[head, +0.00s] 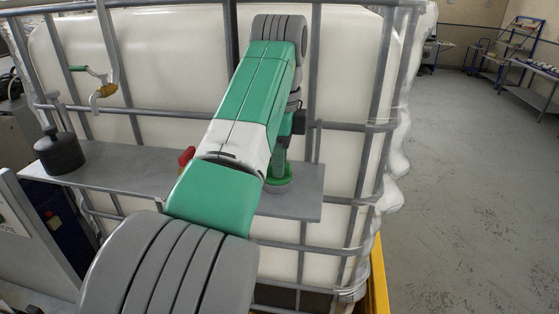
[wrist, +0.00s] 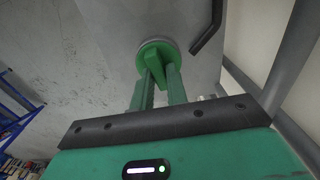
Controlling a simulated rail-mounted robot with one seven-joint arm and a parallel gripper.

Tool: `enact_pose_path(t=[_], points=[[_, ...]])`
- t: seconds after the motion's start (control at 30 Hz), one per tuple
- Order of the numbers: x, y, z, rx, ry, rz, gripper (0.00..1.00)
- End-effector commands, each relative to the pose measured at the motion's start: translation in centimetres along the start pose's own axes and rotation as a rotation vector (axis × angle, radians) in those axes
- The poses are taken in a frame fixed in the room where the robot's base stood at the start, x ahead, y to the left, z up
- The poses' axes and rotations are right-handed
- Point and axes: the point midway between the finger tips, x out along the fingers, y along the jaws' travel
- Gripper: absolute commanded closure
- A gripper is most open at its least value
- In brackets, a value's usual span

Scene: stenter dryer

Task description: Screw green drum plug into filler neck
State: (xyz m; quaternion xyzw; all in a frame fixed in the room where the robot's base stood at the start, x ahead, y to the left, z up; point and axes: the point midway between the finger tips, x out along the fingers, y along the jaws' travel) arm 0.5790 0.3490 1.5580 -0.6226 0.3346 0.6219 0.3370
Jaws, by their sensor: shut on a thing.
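The green drum plug (head: 278,186) is low over the right part of the grey metal shelf, below my wrist. In the wrist view the round plug (wrist: 153,50) shows with a pale rim around it against the grey surface. My gripper (wrist: 159,72) has both green fingers closed on the plug's raised grip; in the head view the gripper (head: 279,168) points down and is partly covered by my arm. I cannot make out the filler neck separately; it may be hidden under the plug. Whether the plug is seated or threaded cannot be told.
The shelf (head: 125,172) runs along a caged white tank (head: 170,65). A dark lidded pot (head: 59,152) stands at its left end. A red object (head: 187,156) is partly hidden behind my arm. A brass-ended green-handled crank (head: 103,90) hangs at the cage. Open floor lies right.

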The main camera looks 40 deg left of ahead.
Motion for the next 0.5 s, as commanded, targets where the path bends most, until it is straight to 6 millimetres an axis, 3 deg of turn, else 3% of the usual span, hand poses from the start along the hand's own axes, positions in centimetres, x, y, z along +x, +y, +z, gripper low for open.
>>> enact_pose_path(t=[0.2,0.23,0.33,0.37,0.5], points=[[0.36,0.04,-0.01,0.022,0.0,0.007,1.0],[0.37,0.04,-0.01,0.022,0.0,0.007,0.83],[0.33,0.05,0.01,0.021,0.0,0.007,0.63],[0.32,0.06,0.02,0.02,0.0,0.007,0.59],[0.25,0.05,0.03,0.019,0.0,0.006,0.59]])
